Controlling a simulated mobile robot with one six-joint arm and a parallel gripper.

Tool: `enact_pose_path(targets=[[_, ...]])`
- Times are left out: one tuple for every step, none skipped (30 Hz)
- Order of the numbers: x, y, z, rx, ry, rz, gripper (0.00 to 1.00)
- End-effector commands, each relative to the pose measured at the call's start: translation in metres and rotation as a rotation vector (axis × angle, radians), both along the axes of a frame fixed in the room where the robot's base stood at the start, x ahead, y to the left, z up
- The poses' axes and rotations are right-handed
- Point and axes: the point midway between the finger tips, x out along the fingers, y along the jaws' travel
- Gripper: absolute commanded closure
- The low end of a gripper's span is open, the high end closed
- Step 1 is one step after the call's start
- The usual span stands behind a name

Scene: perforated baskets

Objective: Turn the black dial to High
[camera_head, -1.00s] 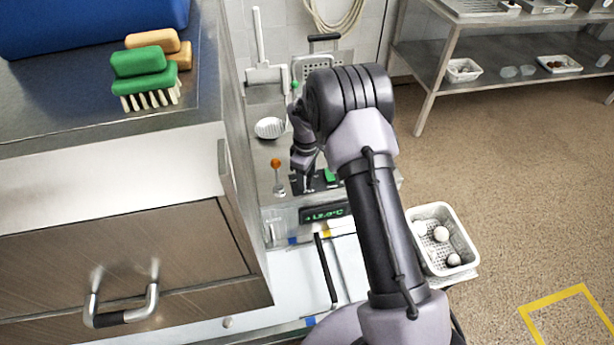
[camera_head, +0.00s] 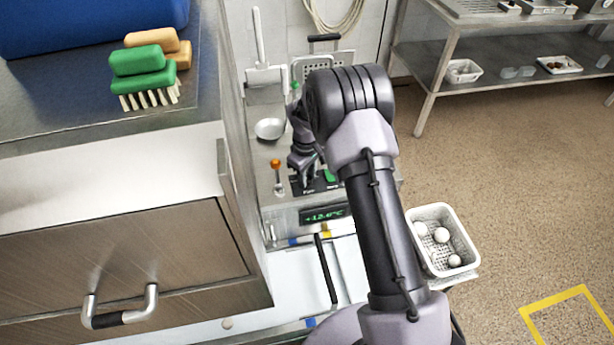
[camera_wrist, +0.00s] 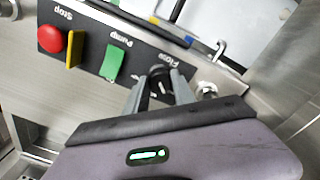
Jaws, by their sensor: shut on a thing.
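The black dial (camera_wrist: 160,77) sits on a dark control panel below the word "Flow" in the wrist view, which is seen upside down. My gripper (camera_wrist: 161,84) is shut on the dial, one finger on each side of it. The lettering near the dial is partly hidden by the fingers, so I cannot read its setting. In the head view my gripper (camera_head: 306,183) is at the panel on the steel machine, and the dial is hidden behind it.
A green switch (camera_wrist: 112,61), a yellow piece (camera_wrist: 74,49) and a red button (camera_wrist: 52,39) share the panel. An orange-knobbed lever (camera_head: 276,165) stands left of my gripper. A green display (camera_head: 325,215) reads about +12.6°C. A white basket (camera_head: 470,250) holds pale balls.

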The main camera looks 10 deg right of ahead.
Motion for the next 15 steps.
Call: enact_pose_path(targets=[[0.0004,0.0000,-0.0004,0.000,-0.001,-0.039,1.00],[0.0004,0.0001,-0.0004,0.000,-0.001,-0.067,1.00],[0.0004,0.0002,-0.0005,0.000,-0.001,-0.106,1.00],[0.0005,0.0002,-0.0005,0.000,-0.002,-0.134,1.00],[0.0004,0.0003,-0.0005,0.000,-0.002,-0.163,1.00],[0.0004,0.0004,-0.0005,0.000,-0.002,-0.202,1.00],[0.0004,0.0005,-0.0005,0.000,-0.002,-0.230,1.00],[0.0003,0.0006,-0.0006,0.000,-0.001,-0.259,1.00],[0.0002,0.0007,-0.0006,0.000,-0.001,-0.298,1.00],[0.0002,0.0008,-0.0006,0.000,-0.001,-0.326,1.00],[0.0001,0.0008,-0.0007,0.000,0.000,-0.355,1.00],[0.0002,0.0009,-0.0007,0.000,0.000,-0.393,1.00],[0.0003,0.0009,-0.0008,0.001,-0.001,-0.421,1.00],[0.0003,0.0009,-0.0008,0.000,-0.001,-0.449,1.00],[0.0003,0.0011,-0.0009,0.000,-0.001,-0.488,1.00]])
